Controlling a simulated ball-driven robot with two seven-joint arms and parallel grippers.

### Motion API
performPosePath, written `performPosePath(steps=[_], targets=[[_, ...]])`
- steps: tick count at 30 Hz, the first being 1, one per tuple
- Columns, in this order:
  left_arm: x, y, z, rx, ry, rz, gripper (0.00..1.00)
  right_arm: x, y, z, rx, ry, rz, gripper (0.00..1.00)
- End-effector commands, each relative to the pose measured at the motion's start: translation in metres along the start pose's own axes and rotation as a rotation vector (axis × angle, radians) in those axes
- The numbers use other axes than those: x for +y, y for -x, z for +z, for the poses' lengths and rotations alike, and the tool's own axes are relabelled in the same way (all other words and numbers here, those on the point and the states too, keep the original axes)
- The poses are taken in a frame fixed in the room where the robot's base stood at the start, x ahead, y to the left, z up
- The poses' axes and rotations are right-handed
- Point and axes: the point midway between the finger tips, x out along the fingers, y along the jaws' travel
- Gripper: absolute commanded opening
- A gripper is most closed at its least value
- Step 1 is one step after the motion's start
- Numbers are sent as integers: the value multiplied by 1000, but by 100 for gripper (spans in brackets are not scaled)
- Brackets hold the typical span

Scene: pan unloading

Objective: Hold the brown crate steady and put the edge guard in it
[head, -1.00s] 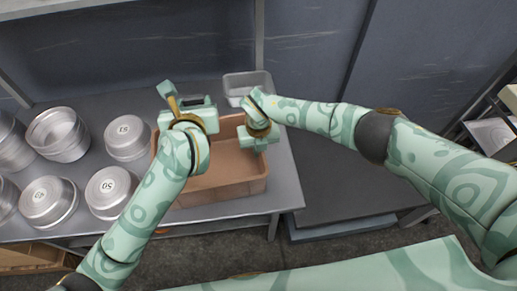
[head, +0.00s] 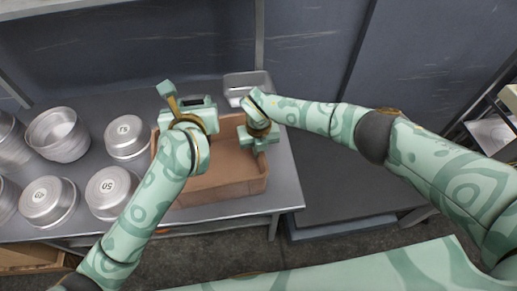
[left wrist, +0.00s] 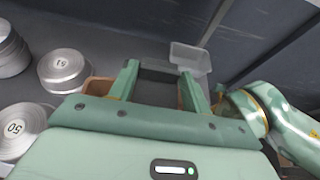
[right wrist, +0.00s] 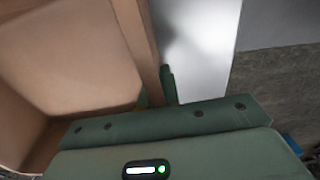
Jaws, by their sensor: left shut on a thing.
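The brown crate (head: 222,181) stands upright on the metal table, its inside partly hidden by my arms. My right gripper (head: 258,144) is at the crate's right wall. In the right wrist view its fingers (right wrist: 158,88) sit on both sides of that wall (right wrist: 136,38), shut on it. My left gripper (head: 198,101) is over the crate's far left part. In the left wrist view its fingers (left wrist: 158,72) are shut on a dark grey piece, which appears to be the edge guard (left wrist: 156,90). Its lower part is hidden by the gripper body.
Several round metal pans, such as one marked 50 (head: 112,187), stand left of the crate. A dark wall (head: 310,45) rises behind the table. A lower dark surface (head: 345,185) lies to the right.

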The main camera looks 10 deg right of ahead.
Motion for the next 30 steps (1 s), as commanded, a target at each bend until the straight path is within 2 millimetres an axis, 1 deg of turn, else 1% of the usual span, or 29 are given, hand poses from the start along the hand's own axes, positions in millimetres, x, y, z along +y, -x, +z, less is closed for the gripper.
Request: performPosePath(steps=[10,13,30], targets=[[0,0,0,-1,0,0,24,0,0,0,0,-1,0,0],[0,-1,-2,0,0,0,24,0,0,0,0,-1,0,0],[0,-16,-39,1,0,1,24,0,0,0,0,-1,0,0]])
